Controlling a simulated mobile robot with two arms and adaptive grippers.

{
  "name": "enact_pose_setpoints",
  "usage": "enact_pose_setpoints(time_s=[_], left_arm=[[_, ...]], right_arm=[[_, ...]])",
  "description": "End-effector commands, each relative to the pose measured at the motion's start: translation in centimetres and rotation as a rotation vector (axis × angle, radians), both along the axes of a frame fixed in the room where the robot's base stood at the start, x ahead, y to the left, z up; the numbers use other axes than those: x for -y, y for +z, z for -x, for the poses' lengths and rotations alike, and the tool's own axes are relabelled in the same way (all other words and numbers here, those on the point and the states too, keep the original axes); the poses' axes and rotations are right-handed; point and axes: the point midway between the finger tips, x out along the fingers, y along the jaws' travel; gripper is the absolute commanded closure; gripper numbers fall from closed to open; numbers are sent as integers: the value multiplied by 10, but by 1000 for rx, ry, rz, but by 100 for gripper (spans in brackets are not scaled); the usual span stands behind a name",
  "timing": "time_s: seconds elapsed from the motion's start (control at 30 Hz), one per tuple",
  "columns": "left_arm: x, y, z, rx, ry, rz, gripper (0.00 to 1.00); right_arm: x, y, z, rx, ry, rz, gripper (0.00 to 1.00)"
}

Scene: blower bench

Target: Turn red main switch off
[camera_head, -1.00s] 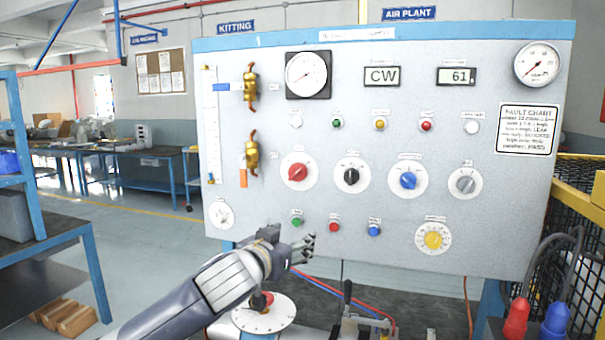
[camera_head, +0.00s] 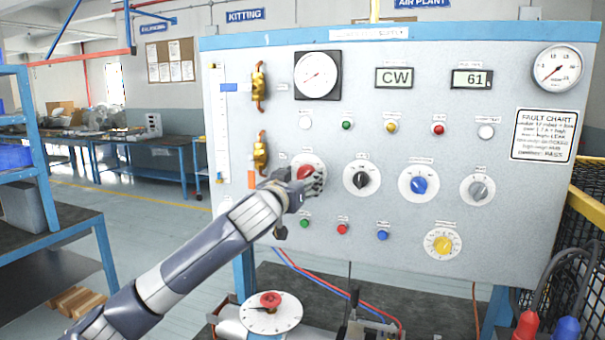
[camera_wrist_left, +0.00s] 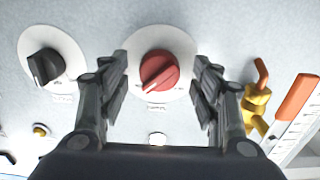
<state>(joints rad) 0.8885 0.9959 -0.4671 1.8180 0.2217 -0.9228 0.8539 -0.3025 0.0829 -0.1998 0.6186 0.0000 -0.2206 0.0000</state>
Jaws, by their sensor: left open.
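The red main switch (camera_head: 305,172) is a red rotary knob on a round white dial on the upright grey panel (camera_head: 400,250). In the head view my left gripper (camera_head: 312,182) is in front of it and partly covers it. In the left wrist view the red knob (camera_wrist_left: 159,71) lies between the two open fingers of my left gripper (camera_wrist_left: 162,85). A gap shows on both sides, so the fingers do not grip it. A white pointer mark on the knob points to the lower left in that view. My right gripper is not in view.
A black knob (camera_head: 362,179), a blue knob (camera_head: 419,184) and a grey knob (camera_head: 478,190) sit in a row to the right. Brass valves (camera_head: 259,152) are to the left. Green, red and blue buttons (camera_head: 382,235) are below. A round dial plate (camera_head: 271,313) stands below the panel.

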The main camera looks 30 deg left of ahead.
Motion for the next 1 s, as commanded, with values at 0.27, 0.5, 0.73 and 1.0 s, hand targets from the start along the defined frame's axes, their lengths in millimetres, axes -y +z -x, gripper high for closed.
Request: enact_pose_setpoints(time_s=[0.27,0.5,0.73,1.0], left_arm=[[-2,-1,-9,0,-1,-1,42],[-2,-1,-8,-1,-1,-1,62],[-2,-1,-8,-1,0,-1,86],[-1,-2,-9,8,0,39,86]], right_arm=[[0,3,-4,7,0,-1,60],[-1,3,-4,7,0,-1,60],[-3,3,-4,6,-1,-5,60],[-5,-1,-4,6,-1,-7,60]])
